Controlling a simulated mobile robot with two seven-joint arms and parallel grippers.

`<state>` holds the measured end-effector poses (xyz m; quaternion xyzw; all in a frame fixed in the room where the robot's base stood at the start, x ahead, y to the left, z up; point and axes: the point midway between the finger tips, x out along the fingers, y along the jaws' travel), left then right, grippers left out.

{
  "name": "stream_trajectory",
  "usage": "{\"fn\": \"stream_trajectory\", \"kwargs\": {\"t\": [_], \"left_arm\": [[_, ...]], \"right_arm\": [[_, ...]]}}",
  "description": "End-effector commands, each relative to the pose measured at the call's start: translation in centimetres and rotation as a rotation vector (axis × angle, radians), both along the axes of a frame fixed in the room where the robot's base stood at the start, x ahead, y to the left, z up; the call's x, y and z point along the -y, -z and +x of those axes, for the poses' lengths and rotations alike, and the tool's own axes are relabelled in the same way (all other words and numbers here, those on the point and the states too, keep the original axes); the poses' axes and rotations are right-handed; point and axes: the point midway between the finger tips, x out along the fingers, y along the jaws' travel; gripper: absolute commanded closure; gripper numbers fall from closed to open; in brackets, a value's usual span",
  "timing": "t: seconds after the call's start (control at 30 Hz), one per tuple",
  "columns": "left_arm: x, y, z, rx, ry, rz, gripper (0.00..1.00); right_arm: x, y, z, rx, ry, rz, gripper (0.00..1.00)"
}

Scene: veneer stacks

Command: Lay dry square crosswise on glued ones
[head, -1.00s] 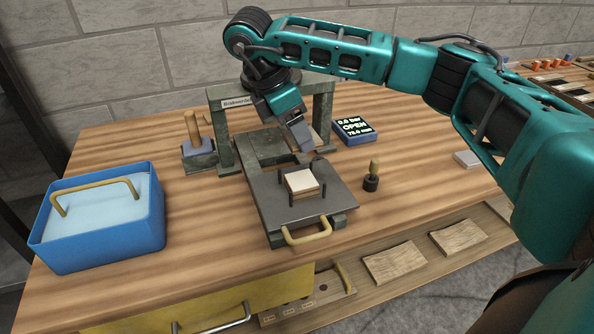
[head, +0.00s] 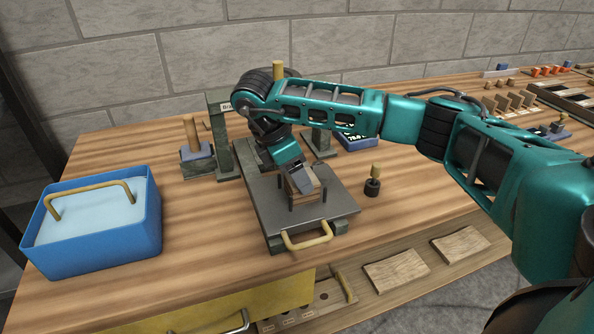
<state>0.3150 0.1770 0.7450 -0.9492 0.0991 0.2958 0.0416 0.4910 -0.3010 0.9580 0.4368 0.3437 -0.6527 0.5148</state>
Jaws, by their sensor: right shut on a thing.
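My right gripper (head: 305,187) comes down from the upper right over the press plate (head: 263,207), a dark grey sliding plate with short upright pins and a tan handle. It is shut on a small brownish veneer square (head: 293,188) at the pins. The fingers and the wrist hide much of this square and the stack around it. I cannot tell whether the held square touches the stack below, nor which way its grain runs. My left gripper is not in view.
The press frame (head: 222,140) stands behind the plate, partly behind my arm. A blue tub (head: 95,250) stands at left, a stamp-like tool (head: 193,145) behind it, and a small wooden-handled tool (head: 373,182) right of the plate. Two wooden boards (head: 395,266) lie in the lower tray.

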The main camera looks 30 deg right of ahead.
Motion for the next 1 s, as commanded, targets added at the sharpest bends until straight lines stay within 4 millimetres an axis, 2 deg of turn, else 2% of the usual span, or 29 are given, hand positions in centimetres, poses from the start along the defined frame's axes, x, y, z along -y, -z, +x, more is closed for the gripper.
{"fn": "stream_trajectory", "kwargs": {"t": [0.03, 0.07, 0.3, 0.67, 0.77, 1.0], "left_arm": [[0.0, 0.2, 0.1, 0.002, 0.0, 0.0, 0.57], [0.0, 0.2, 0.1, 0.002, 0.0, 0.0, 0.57], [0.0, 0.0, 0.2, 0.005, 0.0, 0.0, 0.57], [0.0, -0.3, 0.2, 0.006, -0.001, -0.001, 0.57], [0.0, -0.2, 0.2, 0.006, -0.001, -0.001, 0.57], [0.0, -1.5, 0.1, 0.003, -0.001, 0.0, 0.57]], "right_arm": [[0.0, 0.3, 0.0, 0.0, -0.001, 0.0, 0.66], [0.0, 0.3, 0.0, 0.0, 0.0, 0.0, 0.36], [0.0, 0.2, 0.0, 0.0, -0.001, 0.0, 0.13], [-0.1, -0.5, 0.1, 0.002, -0.002, 0.001, 0.12], [-0.7, -1.7, 0.2, 0.003, -0.002, 0.001, 0.12], [-2.6, -7.0, 0.7, 0.005, -0.004, -0.001, 0.12]]}}
